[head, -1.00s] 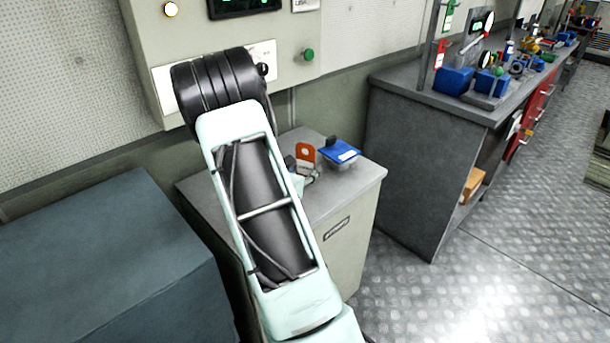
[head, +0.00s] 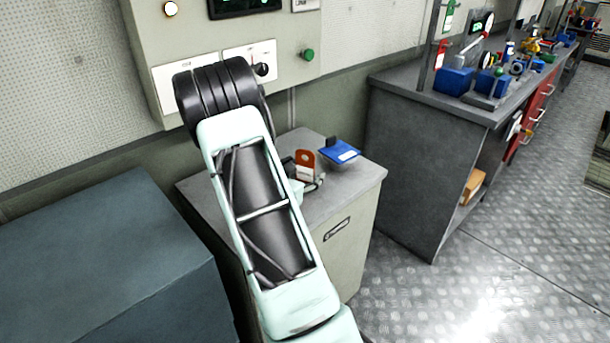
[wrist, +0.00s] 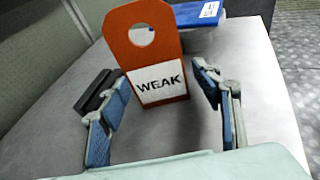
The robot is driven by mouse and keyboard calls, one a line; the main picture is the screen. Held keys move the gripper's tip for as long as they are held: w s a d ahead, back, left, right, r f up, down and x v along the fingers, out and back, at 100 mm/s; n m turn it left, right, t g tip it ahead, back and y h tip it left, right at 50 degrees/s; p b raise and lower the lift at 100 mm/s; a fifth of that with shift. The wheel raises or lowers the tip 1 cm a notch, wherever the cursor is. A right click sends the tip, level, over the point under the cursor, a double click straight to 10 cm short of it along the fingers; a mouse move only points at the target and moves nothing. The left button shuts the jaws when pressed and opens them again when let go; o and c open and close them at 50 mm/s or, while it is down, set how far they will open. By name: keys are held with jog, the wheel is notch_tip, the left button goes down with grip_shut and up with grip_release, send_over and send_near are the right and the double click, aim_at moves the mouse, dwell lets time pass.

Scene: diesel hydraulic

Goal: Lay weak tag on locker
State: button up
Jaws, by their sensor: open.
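The orange weak tag (wrist: 158,55) has a round hole near its top and a white label reading "WEAK". It stands roughly upright over the grey locker top (wrist: 255,95); its lower edge shows between my fingertips in the wrist view. The tag also shows in the head view (head: 305,158), above the locker (head: 345,245). My gripper (wrist: 165,102) is open, one blue-padded finger on each side of the tag, with gaps visible. In the head view my arm hides much of the gripper and part of the locker top.
A blue item (head: 340,151) lies right of the tag on the locker, near the back. A dark block (wrist: 96,92) sits by the left finger. A wall panel (head: 205,65) rises behind; a blue-grey box (head: 90,250) stands left and a cluttered workbench (head: 420,100) right.

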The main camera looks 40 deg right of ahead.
jog(key=v, duration=1.2)
jog(key=shift+r, duration=0.1)
jog(key=shift+p, duration=0.3)
